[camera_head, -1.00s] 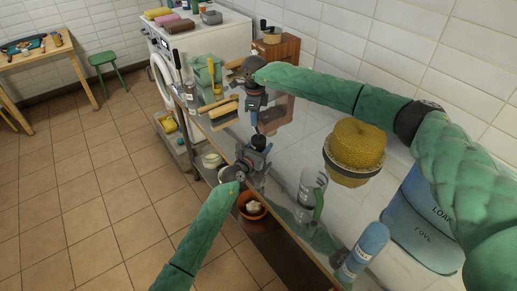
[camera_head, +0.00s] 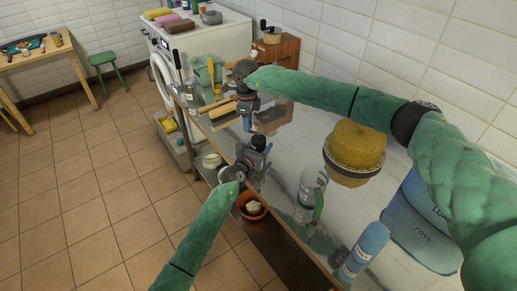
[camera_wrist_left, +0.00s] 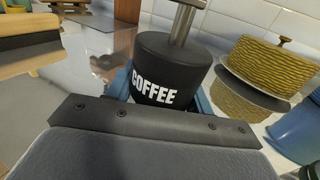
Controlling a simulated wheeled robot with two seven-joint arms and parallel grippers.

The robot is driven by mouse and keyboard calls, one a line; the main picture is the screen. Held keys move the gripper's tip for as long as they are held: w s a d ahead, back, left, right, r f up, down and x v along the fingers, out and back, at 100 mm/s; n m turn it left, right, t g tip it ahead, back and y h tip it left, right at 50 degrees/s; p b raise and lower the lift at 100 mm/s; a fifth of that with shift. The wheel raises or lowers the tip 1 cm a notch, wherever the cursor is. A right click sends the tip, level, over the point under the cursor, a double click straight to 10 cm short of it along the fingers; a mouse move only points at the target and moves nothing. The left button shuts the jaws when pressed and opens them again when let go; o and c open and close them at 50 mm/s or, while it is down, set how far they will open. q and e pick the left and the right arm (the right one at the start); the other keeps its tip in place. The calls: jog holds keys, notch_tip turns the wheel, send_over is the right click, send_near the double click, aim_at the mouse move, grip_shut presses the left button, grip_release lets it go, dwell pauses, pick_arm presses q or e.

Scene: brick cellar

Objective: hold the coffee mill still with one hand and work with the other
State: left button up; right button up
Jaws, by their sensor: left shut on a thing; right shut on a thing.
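The coffee mill (camera_wrist_left: 160,75) is a black cylinder with white "COFFEE" lettering and a metal shaft rising from its top, out of the picture. In the head view its dark top (camera_head: 259,142) shows between the jaws of my left gripper (camera_head: 254,163). The left gripper is shut on the mill, with blue jaw parts on both sides of it in the wrist view. My right gripper (camera_head: 247,121) is shut just above and behind the mill, to its left in the picture. What it grips is too small to see, possibly the mill's crank.
The bench carries a glass jug (camera_head: 309,192), a blue bottle (camera_head: 367,245), a yellow woven-topped container (camera_head: 355,150) and a blue bread bin (camera_head: 425,225) on the right. Wooden items and a green box (camera_head: 207,71) stand beyond. A brown bowl (camera_head: 250,207) is below the bench top.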

jog(key=shift+s+d+f, duration=0.1)
jog(key=shift+f, duration=0.05)
jog(key=shift+s+d, duration=0.15)
jog(key=shift+s, duration=0.95)
jog(key=shift+s+d, duration=0.65)
jog(key=shift+s, duration=0.3)
jog(key=shift+d, duration=0.1)
jog(key=shift+s+d+r, duration=0.15)
jog(key=shift+s+d, duration=0.05)
jog(key=shift+d, duration=0.3)
jog(key=shift+s+d+r, duration=0.1)
jog(key=shift+s+d, duration=0.05)
jog(key=shift+d, duration=0.3)
jog(key=shift+w, duration=0.1)
